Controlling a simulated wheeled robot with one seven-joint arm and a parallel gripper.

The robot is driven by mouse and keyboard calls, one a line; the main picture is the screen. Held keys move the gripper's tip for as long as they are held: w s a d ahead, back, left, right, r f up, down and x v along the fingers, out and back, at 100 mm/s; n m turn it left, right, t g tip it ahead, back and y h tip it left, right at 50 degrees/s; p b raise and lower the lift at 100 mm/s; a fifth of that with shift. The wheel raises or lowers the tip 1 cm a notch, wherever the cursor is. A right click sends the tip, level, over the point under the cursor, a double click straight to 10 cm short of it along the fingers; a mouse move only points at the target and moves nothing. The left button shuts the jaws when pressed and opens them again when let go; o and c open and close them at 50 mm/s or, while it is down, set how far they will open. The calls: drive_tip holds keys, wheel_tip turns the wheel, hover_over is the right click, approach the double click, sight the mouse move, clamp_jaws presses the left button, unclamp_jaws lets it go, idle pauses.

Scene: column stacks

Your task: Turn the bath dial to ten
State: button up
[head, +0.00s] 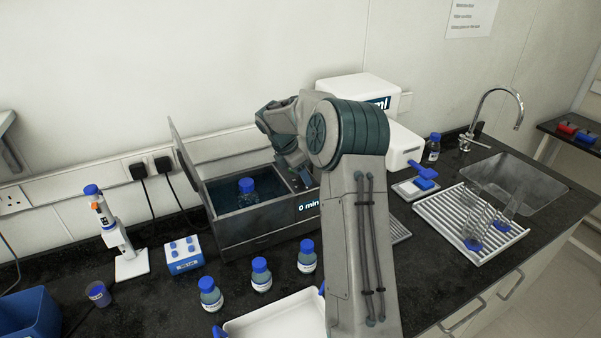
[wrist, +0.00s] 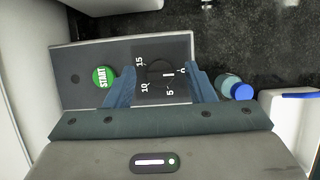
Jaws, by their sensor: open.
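The water bath (head: 262,232) stands against the back wall with its lid raised, and its display reads 0 min. A blue-capped bottle (head: 247,187) is in its water. In the wrist view the bath's panel (wrist: 85,58) carries a dark dial (wrist: 161,76) among the marks 0, 5, 10 and 15. The white line on the dial points toward 0. My gripper (wrist: 160,69) is open, with one blue finger on each side of the dial. I cannot tell whether the fingers touch it. In the head view my arm hides the dial and most of the gripper.
A green START button (wrist: 103,76) is on the same panel, left of the dial in the wrist view. Several blue-capped bottles (head: 261,276) and a white tray (head: 275,325) stand in front of the bath. A draining rack (head: 450,230) and sink (head: 515,183) are to the right.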

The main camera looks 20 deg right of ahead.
drive_tip(key=c, duration=1)
drive_tip(key=shift+o, duration=0.2)
